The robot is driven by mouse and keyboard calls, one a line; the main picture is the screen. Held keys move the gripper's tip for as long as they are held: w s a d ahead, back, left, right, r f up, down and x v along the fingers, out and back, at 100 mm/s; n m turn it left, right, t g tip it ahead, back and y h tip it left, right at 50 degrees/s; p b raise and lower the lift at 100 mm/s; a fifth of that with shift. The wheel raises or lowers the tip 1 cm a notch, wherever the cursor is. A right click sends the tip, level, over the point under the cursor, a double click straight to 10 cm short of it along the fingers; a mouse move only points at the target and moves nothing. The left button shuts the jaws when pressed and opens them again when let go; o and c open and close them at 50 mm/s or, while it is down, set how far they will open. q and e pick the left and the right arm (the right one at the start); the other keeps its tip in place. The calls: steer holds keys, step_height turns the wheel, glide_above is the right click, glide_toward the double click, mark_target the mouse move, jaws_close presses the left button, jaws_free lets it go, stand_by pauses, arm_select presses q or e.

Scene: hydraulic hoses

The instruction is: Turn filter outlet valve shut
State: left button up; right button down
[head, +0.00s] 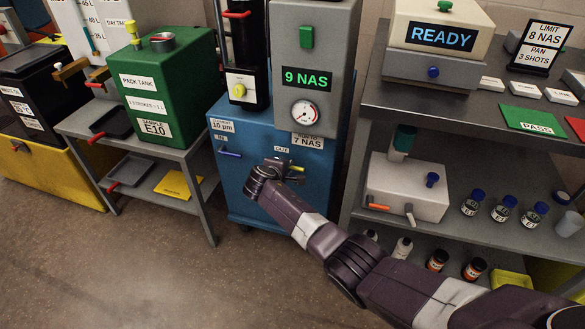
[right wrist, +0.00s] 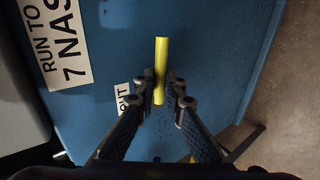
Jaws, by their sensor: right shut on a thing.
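The filter outlet valve shows as a yellow lever on the front of the blue filter cabinet (head: 235,190), by a small label that reads OUT in the right wrist view (right wrist: 123,97). In the right wrist view the yellow lever (right wrist: 161,60) stands lengthwise between my fingers, its far part reaching past the tips. My right gripper (right wrist: 161,92) is shut on the lever's near part. In the head view my right gripper (head: 291,172) is at the cabinet front and largely covers the lever. The valve's pivot is hidden. My left gripper is not in view.
A blue lever (head: 229,153) is on the same cabinet, left of the outlet. Above are a gauge (head: 304,112) and a 9 NAS display (head: 304,78). A grey shelf (head: 480,225) with bottles stands close on the right, a low bench (head: 195,150) on the left. Open floor lies in front.

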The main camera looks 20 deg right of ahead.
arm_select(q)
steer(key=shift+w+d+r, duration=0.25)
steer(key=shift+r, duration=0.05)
arm_select(e)
steer(key=c, duration=2)
jaws_free()
steer(key=shift+a, duration=0.1)
steer(key=shift+c, duration=0.2)
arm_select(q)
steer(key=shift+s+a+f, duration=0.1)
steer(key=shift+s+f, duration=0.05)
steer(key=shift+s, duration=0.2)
arm_select(e)
steer(key=shift+o, duration=0.3)
steer(key=shift+r, duration=0.1)
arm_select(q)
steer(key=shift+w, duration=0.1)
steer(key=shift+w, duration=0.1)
arm_select(e)
steer(key=v, duration=1.1)
steer(key=shift+s+a+r, duration=0.2)
steer(key=shift+a, duration=0.15)
